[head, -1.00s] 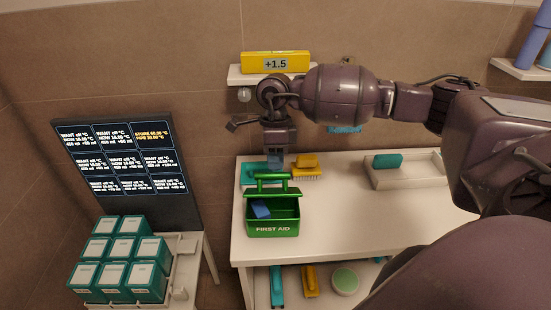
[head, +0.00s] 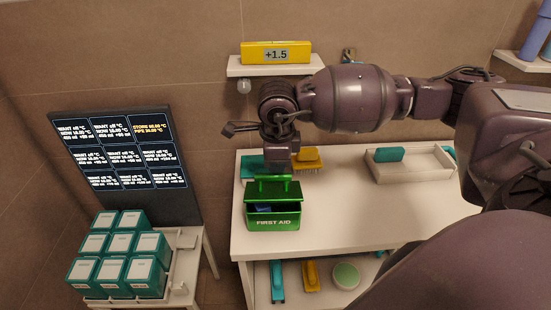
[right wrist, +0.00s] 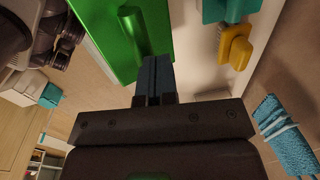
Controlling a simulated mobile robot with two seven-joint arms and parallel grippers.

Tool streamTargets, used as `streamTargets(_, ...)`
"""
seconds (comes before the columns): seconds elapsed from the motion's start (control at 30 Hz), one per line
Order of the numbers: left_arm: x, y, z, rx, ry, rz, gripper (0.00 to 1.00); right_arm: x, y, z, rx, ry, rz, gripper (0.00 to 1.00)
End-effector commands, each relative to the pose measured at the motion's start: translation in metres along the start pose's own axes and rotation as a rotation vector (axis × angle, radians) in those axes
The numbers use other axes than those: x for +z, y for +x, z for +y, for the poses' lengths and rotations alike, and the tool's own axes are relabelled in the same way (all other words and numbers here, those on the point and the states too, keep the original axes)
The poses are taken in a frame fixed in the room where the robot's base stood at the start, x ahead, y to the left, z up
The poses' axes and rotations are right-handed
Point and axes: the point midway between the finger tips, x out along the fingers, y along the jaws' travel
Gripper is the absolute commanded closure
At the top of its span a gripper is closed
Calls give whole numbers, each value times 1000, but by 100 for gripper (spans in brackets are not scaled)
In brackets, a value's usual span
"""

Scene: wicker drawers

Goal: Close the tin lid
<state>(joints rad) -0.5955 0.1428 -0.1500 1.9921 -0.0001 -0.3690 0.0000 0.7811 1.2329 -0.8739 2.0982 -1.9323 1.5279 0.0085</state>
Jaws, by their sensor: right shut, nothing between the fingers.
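The green first aid tin (head: 274,222) stands at the left end of the white table. Its green lid (head: 290,190) is tilted down over the box, with a dark gap along the front. A bit of a blue item (head: 263,209) shows inside through that gap. My right gripper (head: 276,169) is shut and empty, just behind the lid, pointing down. My left gripper is not in view.
A teal brush (head: 250,167) and a yellow brush (head: 307,158) lie behind the tin. A pale tray (head: 418,173) with a teal block is at the right. Teal boxes (head: 117,255) are stacked on a stand at the left. The table right of the tin is clear.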

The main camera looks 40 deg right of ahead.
Motion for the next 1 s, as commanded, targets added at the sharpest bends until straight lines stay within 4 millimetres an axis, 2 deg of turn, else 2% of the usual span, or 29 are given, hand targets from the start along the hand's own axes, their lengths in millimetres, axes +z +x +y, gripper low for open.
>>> streamTargets(0.07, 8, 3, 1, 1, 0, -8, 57, 0, 5, 6, -51, -4, 1, 100)
streamTargets(0.23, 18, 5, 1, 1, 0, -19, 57, 0, 7, 13, -43, 0, 2, 100)
streamTargets(0.63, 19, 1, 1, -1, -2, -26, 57, 0, 1, 10, -45, 1, 0, 100)
streamTargets(0.77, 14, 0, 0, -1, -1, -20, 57, 0, -10, 1, -47, 4, -1, 100)
streamTargets(0.9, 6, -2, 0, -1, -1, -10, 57, -1, -30, -15, -49, 8, -1, 100)
streamTargets(1.0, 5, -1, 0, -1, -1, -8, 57, 0, -48, -9, -48, 2, -2, 100)
